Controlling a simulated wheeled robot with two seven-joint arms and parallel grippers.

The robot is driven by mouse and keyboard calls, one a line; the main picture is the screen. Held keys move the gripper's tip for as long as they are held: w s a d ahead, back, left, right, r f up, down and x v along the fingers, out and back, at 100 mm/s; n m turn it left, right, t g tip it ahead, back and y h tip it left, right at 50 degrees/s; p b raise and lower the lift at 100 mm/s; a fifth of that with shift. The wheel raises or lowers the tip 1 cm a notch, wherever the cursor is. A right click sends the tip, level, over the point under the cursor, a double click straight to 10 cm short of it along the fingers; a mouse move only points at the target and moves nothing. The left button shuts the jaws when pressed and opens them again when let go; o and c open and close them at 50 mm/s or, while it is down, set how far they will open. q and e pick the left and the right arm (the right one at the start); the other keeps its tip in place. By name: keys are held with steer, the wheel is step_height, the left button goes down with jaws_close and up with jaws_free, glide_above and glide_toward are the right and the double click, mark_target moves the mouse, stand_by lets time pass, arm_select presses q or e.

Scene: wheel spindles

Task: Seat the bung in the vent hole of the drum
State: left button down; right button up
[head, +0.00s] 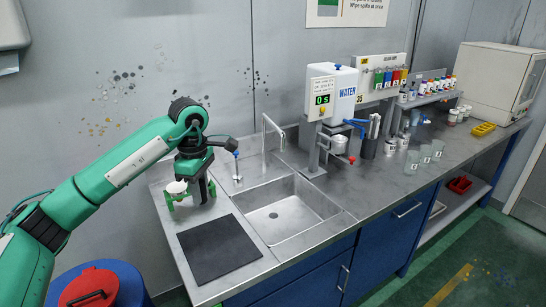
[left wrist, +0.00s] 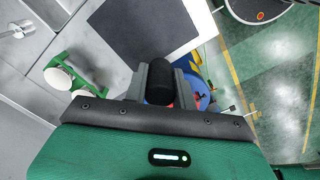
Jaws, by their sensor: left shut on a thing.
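My left gripper (head: 207,194) is above the left end of the steel counter, beside a small green stand with a white top. In the left wrist view, the gripper (left wrist: 158,84) is shut on a black cylindrical piece, the bung (left wrist: 158,78), held between two grey fingers. In the head view the bung cannot be told apart from the dark fingers. The blue drum (head: 125,274) stands on the floor at the lower left, with a red lid (head: 88,286) on top. My arm covers part of the drum. I cannot make out its vent hole. My right gripper is not in view.
The green stand (head: 169,200) is close to the gripper. A black mat (head: 218,247) lies on the counter's front left, and a sink (head: 291,211) with a tap is right of it. A water dispenser (head: 332,92), bottles and beakers stand farther right.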

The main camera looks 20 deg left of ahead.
arm_select(q)
steer(key=s+d+f+m, duration=1.3)
steer(key=d+f+m, duration=0.2)
steer(key=m, duration=0.3)
steer(key=shift+s+f+m, duration=0.2)
steer(key=shift+f+m, duration=0.2)
steer(key=shift+f, duration=0.35)
